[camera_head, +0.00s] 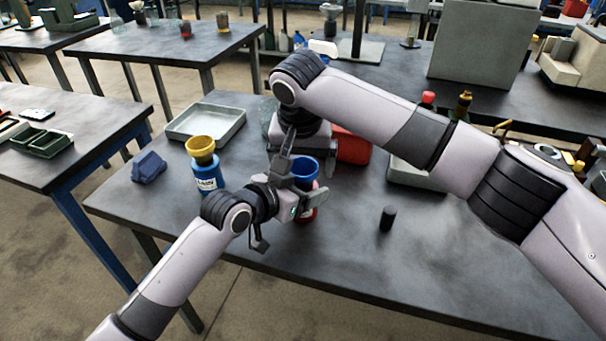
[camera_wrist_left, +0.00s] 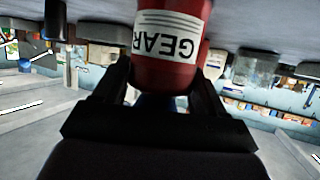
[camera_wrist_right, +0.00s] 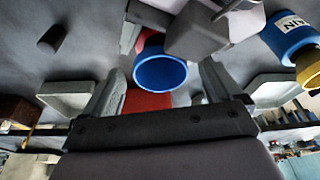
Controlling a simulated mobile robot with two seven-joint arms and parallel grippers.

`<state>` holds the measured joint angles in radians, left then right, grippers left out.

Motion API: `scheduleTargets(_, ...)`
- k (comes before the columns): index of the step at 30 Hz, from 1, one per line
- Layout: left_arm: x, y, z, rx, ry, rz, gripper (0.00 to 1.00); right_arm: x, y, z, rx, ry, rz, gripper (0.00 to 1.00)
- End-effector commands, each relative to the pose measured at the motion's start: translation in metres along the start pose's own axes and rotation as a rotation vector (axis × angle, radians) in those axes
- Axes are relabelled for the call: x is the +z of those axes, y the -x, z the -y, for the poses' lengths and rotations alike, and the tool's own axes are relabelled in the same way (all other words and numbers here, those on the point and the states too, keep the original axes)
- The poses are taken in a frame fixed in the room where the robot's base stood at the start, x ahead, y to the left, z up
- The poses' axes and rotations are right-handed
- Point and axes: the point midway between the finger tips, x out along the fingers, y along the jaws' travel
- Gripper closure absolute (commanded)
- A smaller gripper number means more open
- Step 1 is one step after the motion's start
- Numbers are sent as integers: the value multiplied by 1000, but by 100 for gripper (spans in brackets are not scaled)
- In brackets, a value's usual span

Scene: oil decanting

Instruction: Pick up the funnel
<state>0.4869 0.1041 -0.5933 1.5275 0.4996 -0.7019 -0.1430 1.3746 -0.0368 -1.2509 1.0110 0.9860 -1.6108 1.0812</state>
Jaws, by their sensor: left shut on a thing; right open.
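A blue funnel (camera_head: 304,168) sits over the top of a red bottle (camera_head: 309,213), whose label reads "GEAR" in the left wrist view (camera_wrist_left: 165,68). My left gripper (camera_head: 287,193) is shut on the red bottle, and the bottle stands between its fingers. My right gripper (camera_head: 282,158) is open at the upper left of the blue funnel. In the right wrist view the blue funnel's round mouth (camera_wrist_right: 160,85) shows between the two spread fingers. A yellow funnel (camera_head: 200,147) sits on a blue bottle (camera_head: 207,178) to the left. The blue funnel's lower part is hidden.
A grey tray (camera_head: 240,112) lies at the back left, and another tray (camera_head: 405,178) is partly behind my right arm. A red container (camera_head: 351,150) stands behind the funnel. A crumpled blue cloth (camera_head: 148,168) lies left and a black cylinder (camera_head: 387,218) right. The table's front is clear.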

Motion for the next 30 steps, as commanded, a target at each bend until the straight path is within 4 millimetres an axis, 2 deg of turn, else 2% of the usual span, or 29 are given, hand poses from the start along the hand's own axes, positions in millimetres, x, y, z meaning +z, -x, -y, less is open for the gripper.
scheduleTargets(1, 0, 0, 0, 0, 1, 0, 71, 0, 0, 0, 0, 1, 0, 14)
scheduleTargets(6, 0, 0, 0, 0, 1, 0, 71, 0, 1, 0, 0, 1, 0, 67)
scheduleTargets(14, 0, 0, 0, 0, 1, 1, 71, 0, 2, 0, -1, 1, -1, 68)
scheduleTargets(17, 0, 0, 0, 0, 1, 1, 71, -2, 7, 1, -2, 1, -3, 68)
scheduleTargets(30, 0, 0, 0, 0, 0, 1, 71, -23, 84, 1, -2, 1, -3, 68)
